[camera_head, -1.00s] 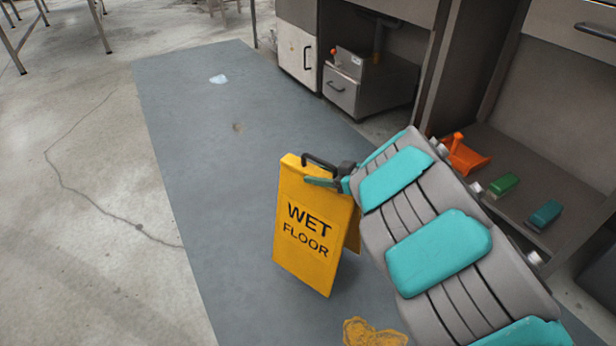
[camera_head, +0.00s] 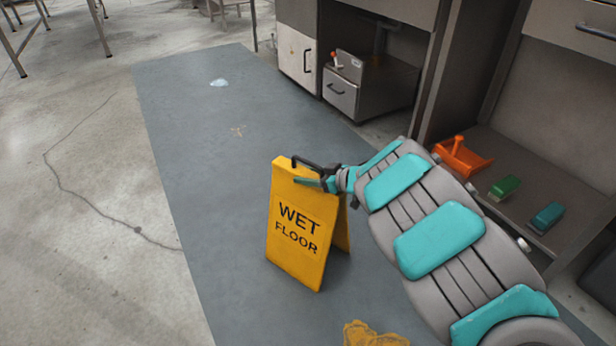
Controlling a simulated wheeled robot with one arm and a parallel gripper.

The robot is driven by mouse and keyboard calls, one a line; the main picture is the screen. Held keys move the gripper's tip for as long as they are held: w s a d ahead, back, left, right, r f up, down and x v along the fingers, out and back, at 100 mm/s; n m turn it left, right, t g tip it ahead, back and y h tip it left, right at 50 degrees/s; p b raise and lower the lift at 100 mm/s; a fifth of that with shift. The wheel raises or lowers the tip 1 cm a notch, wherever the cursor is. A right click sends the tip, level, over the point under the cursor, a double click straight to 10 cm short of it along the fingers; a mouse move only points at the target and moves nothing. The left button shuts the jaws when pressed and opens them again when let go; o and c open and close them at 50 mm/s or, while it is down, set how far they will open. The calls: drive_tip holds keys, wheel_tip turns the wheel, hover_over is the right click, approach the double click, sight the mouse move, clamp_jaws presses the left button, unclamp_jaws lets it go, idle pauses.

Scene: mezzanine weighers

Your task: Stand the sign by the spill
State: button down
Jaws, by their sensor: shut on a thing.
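The yellow A-frame sign (camera_head: 296,235), printed WET FLOOR, is spread open and upright, leaning slightly. My gripper (camera_head: 312,176) is shut on the dark handle at its top. I cannot tell whether its feet touch the grey floor strip (camera_head: 190,150). A small pale, shiny patch (camera_head: 219,83) lies far up the strip. A yellow-brown patch (camera_head: 375,334) lies below and right of the sign, cut by the bottom edge of the picture. Which patch is the spill is not certain.
A small faint mark (camera_head: 237,131) lies on the strip beyond the sign. A metal cabinet (camera_head: 370,88) stands at the back. An orange dustpan-like thing (camera_head: 463,157), a green block (camera_head: 504,187) and a teal block (camera_head: 547,217) sit on a low shelf.

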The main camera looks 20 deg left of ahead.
drive_tip(key=shift+r, duration=0.1)
drive_tip(key=shift+c, duration=1.2)
unclamp_jaws()
drive_tip(key=p+v, duration=0.1)
drive_tip(key=v, duration=1.1)
